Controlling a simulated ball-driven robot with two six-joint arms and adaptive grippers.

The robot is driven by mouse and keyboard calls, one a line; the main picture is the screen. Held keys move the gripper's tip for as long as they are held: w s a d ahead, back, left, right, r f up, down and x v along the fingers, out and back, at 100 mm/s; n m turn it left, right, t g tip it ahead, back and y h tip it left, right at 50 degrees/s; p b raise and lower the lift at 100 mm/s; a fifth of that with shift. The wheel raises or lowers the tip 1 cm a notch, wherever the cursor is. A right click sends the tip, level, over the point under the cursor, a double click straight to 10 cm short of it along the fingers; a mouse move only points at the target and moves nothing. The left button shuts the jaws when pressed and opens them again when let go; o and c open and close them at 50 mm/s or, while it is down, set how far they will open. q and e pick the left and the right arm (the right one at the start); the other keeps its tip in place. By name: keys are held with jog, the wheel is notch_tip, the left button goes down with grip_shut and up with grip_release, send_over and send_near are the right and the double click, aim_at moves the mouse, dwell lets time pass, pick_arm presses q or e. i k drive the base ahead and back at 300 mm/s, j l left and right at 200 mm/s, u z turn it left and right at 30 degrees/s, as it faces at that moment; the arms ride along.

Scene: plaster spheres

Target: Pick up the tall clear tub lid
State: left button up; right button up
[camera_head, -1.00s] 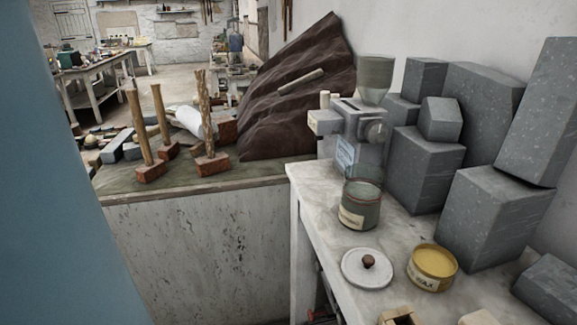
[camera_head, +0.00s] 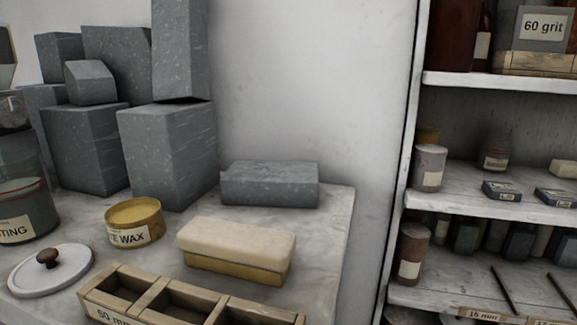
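A round whitish lid (camera_head: 71,275) with a dark brown knob lies flat on the pale bench top at the lower left. A tub (camera_head: 31,205) with glassy-looking walls, grey-green inside, stands behind it, cut off by the left edge. Its label reads "TING" in part. I cannot tell for sure that the lid belongs to this tub. Neither of my grippers shows in the view.
A yellow wax tin (camera_head: 134,224), a cream-topped block (camera_head: 236,250) and a wooden divided box (camera_head: 148,283) sit near the lid. Grey stone blocks (camera_head: 170,150) stack behind. White shelves (camera_head: 500,89) with jars stand at right.

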aim_at(50, 269)
jog(key=u, duration=1.35)
